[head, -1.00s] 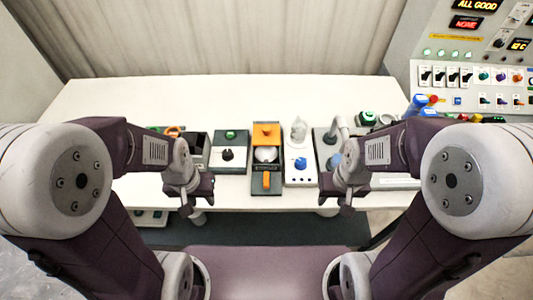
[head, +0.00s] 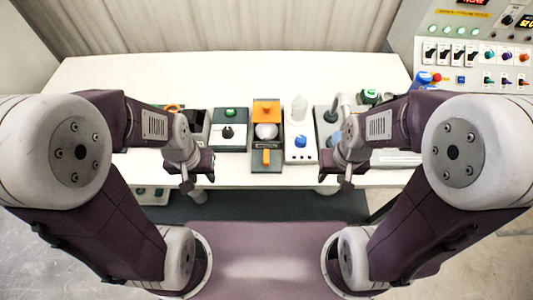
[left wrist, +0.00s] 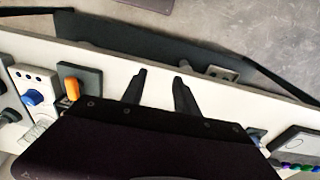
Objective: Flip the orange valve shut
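The orange valve lever (head: 266,157) stands at the front of a dark unit near the middle of the table. It points toward me, in line with the unit. A pale round part and an orange block (head: 266,110) sit behind it. In the left wrist view an orange handle (left wrist: 72,88) shows left of my fingers. My left gripper (head: 187,186) is left of the valve, near the table's front edge, touching nothing. Its two fingers are apart and empty in the left wrist view (left wrist: 160,70). My right gripper (head: 348,184) is right of the valve; its finger gap is unclear.
A green-button box with a black knob (head: 228,132) stands left of the valve unit. A white unit with a blue knob (head: 301,141) stands close on its right. A control panel (head: 480,45) rises at the right. The table (head: 190,80) behind the devices is clear.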

